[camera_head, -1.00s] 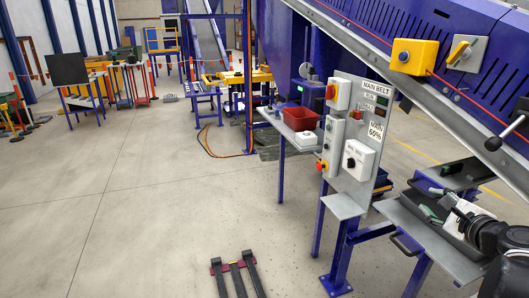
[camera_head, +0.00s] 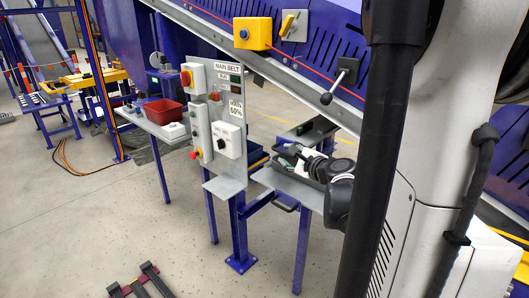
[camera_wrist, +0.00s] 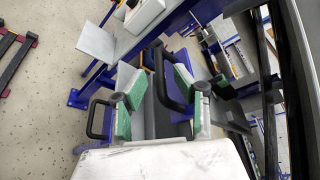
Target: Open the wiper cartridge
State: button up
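I cannot tell for certain which part is the wiper cartridge. A grey, flat, drawer-like unit (camera_head: 312,195) with a black handle (camera_head: 286,206) sits below the conveyor's lower right side. In the wrist view a black bar handle (camera_wrist: 166,84) lies just beyond the fingertips, and another black handle (camera_wrist: 97,120) lies left of them. Contact with a handle cannot be judged.
A control panel (camera_head: 220,75) on a blue post stands left of my arm. A black ball-ended lever (camera_head: 338,82) sticks out from the conveyor side above. A red bin (camera_head: 162,111) stands on a side table. Open floor (camera_head: 100,215) lies left.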

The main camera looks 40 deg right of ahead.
aim_at(284, 153)
jog(key=shift+x, duration=1.7)
jog(key=shift+c, duration=0.5)
grip_shut()
